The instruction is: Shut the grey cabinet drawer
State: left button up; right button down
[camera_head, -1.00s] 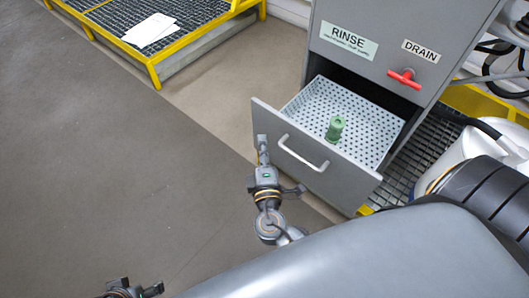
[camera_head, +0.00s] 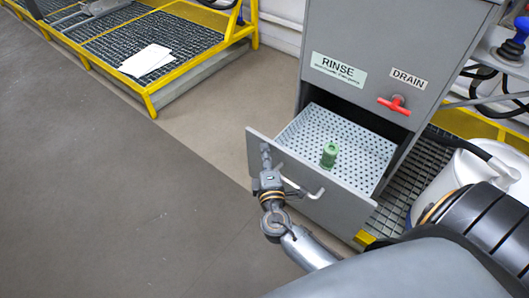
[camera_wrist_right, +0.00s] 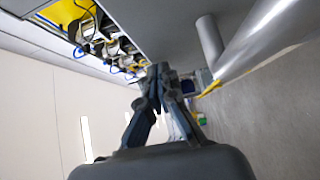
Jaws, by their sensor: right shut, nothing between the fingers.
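The grey cabinet (camera_head: 393,60) has its drawer (camera_head: 330,206) pulled well out, with a perforated light tray (camera_head: 300,133) inside. A green cylindrical object (camera_head: 329,155) stands on the tray. The drawer's silver bar handle (camera_head: 316,193) is on its front face. My right gripper (camera_head: 265,153) is at the left part of the drawer front, left of the handle, with its fingers shut and empty. The right wrist view shows the closed fingers (camera_wrist_right: 162,80) close to the grey panel; whether they touch it I cannot tell. My left gripper is out of view.
A red drain valve (camera_head: 395,104) sticks out of the cabinet above the drawer. A white container (camera_head: 450,176) stands at the right. A yellow-edged grating platform (camera_head: 150,95) with papers (camera_head: 146,60) is at the back left. The floor at left is clear.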

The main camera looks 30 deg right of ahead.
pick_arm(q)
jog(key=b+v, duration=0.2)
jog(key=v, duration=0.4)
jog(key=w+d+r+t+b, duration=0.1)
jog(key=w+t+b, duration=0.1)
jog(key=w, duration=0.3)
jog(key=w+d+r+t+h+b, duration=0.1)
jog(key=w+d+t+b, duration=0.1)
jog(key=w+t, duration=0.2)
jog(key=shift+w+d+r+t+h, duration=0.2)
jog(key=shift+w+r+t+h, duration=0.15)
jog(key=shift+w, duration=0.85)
pick_arm(e)
jog(key=w+d, duration=0.5)
jog(key=d, duration=0.7)
jog(key=w+d, duration=0.5)
jog(key=d, duration=0.7)
jog(key=shift+d, duration=0.2)
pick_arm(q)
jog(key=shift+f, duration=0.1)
